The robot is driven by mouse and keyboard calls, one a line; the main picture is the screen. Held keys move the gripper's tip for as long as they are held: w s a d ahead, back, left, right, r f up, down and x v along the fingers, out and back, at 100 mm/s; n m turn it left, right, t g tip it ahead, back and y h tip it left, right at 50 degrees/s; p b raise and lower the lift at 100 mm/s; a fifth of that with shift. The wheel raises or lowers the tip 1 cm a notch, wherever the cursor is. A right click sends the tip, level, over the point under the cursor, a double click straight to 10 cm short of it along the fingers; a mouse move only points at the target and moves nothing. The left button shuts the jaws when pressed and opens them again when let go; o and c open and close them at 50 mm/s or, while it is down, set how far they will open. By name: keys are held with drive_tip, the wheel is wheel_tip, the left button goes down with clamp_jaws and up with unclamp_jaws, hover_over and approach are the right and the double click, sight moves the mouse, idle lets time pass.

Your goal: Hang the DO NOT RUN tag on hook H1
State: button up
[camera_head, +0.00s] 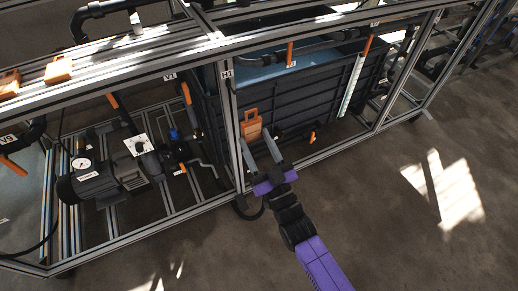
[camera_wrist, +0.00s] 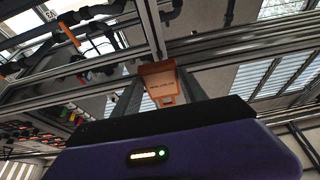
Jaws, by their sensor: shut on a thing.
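The orange tag (camera_head: 251,125) is held upright in front of the frame, just right of a vertical aluminium post. In the wrist view the tag (camera_wrist: 161,84) sits between my two grey fingers, with a slot at one end and a dark line of text too small to read surely. My gripper (camera_head: 254,137) is shut on the tag's lower part. The H1 label (camera_head: 227,73) is on the post, above and left of the tag. The hook itself cannot be made out, and I cannot tell whether the tag touches it.
A dark ribbed tank (camera_head: 300,98) stands behind the tag inside the aluminium frame. A pump (camera_head: 110,180) with pipes and a gauge is at left. Orange tags (camera_head: 59,69) lie on the upper rail. The floor (camera_head: 400,230) at right is clear.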

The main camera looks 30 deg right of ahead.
sight(246, 128)
drive_tip(key=w+b, duration=0.3)
drive_tip(key=w, duration=0.4)
drive_tip(key=shift+f, duration=0.1)
drive_tip(key=shift+w, duration=0.1)
idle(0.9)
drive_tip(key=shift+w+b, duration=1.9)
drive_tip(key=shift+w, duration=0.75)
drive_tip(key=shift+f+b, duration=0.7)
drive_tip(key=shift+b, duration=0.05)
drive_tip(key=o, duration=1.4)
